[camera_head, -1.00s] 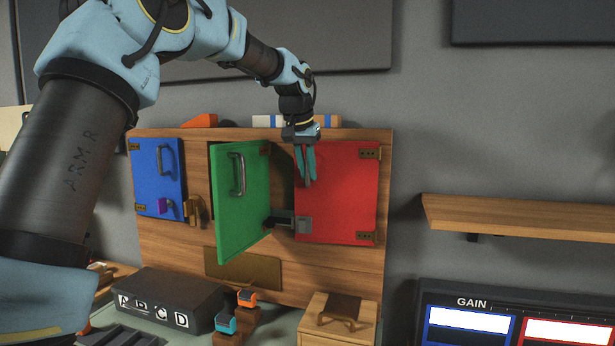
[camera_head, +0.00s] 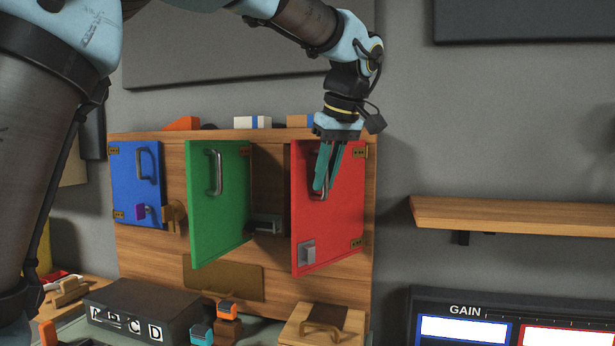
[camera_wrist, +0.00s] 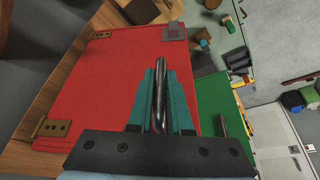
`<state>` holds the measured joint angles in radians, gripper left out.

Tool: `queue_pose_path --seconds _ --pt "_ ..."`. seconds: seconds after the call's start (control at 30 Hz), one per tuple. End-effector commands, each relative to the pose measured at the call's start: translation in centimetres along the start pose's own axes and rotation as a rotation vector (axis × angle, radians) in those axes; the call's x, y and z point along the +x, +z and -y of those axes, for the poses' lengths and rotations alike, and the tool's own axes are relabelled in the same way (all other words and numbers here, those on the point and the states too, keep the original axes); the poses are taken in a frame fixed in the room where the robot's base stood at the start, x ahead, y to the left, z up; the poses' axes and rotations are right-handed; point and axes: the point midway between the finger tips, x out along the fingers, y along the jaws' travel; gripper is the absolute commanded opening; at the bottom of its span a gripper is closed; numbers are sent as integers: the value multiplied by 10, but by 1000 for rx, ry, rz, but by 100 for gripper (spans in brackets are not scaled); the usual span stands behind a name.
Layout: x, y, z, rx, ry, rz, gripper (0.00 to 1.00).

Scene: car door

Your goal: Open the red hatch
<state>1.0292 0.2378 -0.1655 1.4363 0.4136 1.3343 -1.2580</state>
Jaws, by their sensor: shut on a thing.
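The red hatch (camera_head: 341,220) is on the right of the wooden cabinet. It stands partly open, hinged on its right side, with its left edge swung out from the cabinet front. A grey latch plate (camera_head: 307,252) sits at its lower left corner. My gripper (camera_head: 320,188) is shut on the hatch's metal handle. In the wrist view the teal fingers (camera_wrist: 161,118) lie on both sides of the handle bar (camera_wrist: 159,80), with the red hatch (camera_wrist: 100,90) behind them. The fingers partly hide the handle in the head view.
The green door (camera_head: 216,205) stands open left of the red hatch, close to its free edge. The blue door (camera_head: 137,185) is closed. A wooden shelf (camera_head: 510,215) is on the wall at right. Blocks (camera_head: 253,122) lie on the cabinet top.

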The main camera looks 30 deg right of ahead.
Motion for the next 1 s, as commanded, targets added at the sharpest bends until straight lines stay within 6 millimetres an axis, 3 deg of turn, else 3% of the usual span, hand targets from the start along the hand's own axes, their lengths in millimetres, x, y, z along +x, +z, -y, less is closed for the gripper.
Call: queue_pose_path --seconds 0.4,1.0 --pt "-18 41 -31 -10 -2 -1 0" --pt "-22 51 -43 -13 -2 -1 0"
